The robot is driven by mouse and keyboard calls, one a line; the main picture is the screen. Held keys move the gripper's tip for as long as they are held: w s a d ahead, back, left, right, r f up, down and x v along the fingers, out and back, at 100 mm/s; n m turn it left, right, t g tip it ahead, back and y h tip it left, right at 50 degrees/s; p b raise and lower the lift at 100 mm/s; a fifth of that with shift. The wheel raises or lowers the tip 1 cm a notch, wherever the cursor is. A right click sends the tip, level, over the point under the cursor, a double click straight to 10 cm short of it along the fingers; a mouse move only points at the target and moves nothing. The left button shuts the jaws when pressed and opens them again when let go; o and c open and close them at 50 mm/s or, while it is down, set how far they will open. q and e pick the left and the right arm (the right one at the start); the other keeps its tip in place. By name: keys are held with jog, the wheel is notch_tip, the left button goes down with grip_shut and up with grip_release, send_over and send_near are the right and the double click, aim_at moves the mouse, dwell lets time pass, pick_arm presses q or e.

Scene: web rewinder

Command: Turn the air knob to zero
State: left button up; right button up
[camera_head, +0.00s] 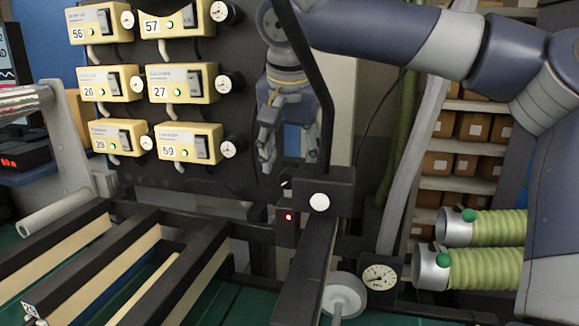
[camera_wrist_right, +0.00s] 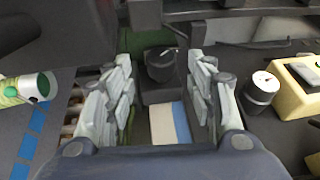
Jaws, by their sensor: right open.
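A small black knob with a white pointer line, which looks like the air knob (camera_head: 286,184), sits on a dark post below my right gripper (camera_head: 287,152) in the head view. In the right wrist view the black knob (camera_wrist_right: 161,65) lies between the two open grey fingers of the right gripper (camera_wrist_right: 160,60), seen beyond their tips. The right gripper is open and empty, and I see no contact with the knob. The pointer's scale is too small to read. My left gripper is not in view.
A dark box with a white button (camera_head: 319,202) and a slanted black bar stand close right of the knob. A red light (camera_head: 288,216) is below it. A dial gauge (camera_head: 379,277) sits lower right. Yellow numbered units (camera_head: 184,82) with white dials fill the panel at left.

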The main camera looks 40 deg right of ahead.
aim_at(289, 172)
jog(key=x, duration=0.4)
jog(key=shift+w+p, duration=0.1)
jog(key=shift+p, duration=0.3)
jog(key=c, duration=1.1)
